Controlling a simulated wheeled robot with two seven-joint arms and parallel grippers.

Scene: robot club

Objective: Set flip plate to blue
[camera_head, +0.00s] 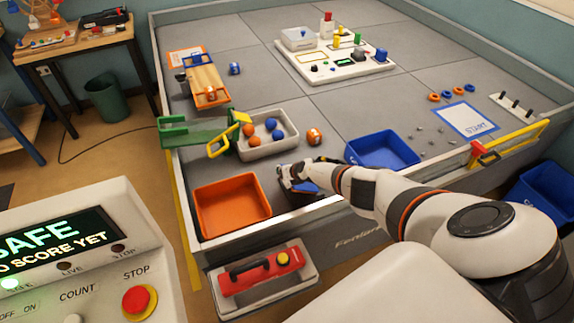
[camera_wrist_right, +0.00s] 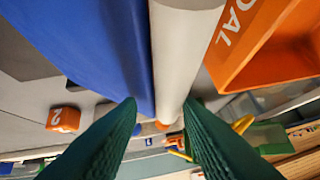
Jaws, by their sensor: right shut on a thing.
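My right gripper (camera_head: 297,180) reaches over the front of the playing field, between the orange bin and the blue bin. In the right wrist view its two dark green fingers (camera_wrist_right: 160,112) close on a thing with a broad blue face (camera_wrist_right: 95,40) and a rounded white part (camera_wrist_right: 183,50), which I take for the flip plate. The blue face lies on the left and the white part on the right in that view. In the head view the gripper hides most of the plate; only a little blue shows below it. My left gripper is not in view.
An orange bin (camera_head: 205,208) stands left of the gripper, a blue bin (camera_head: 408,151) right of it. A grey tray (camera_head: 285,150) with balls and an orange numbered block (camera_head: 314,137) are behind. A white control panel (camera_head: 350,72) stands farther back. The field's middle floor is mostly clear.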

